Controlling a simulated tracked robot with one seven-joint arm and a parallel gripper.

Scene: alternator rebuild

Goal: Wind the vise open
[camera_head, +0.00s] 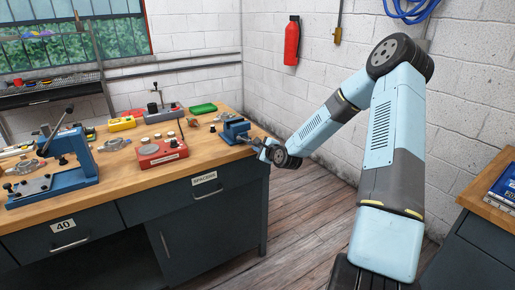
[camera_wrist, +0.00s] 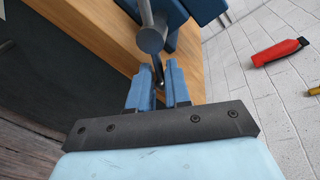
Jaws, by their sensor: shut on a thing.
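The blue vise (camera_head: 234,131) is mounted at the right end of the wooden workbench. My gripper (camera_head: 265,150) is at the bench's right edge, at the screw end of the vise. My gripper (camera_wrist: 159,83) is shut on the lower end of the handle, with one blue finger on each side. The jaws of the vise are too small and too hidden to tell how far apart they are.
The workbench (camera_head: 215,172) also holds a red box (camera_head: 161,152), a blue press (camera_head: 65,165), a green tray (camera_head: 203,108) and several small parts. A red extinguisher (camera_head: 291,42) hangs on the wall. Floor (camera_head: 300,215) to the bench's right is clear.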

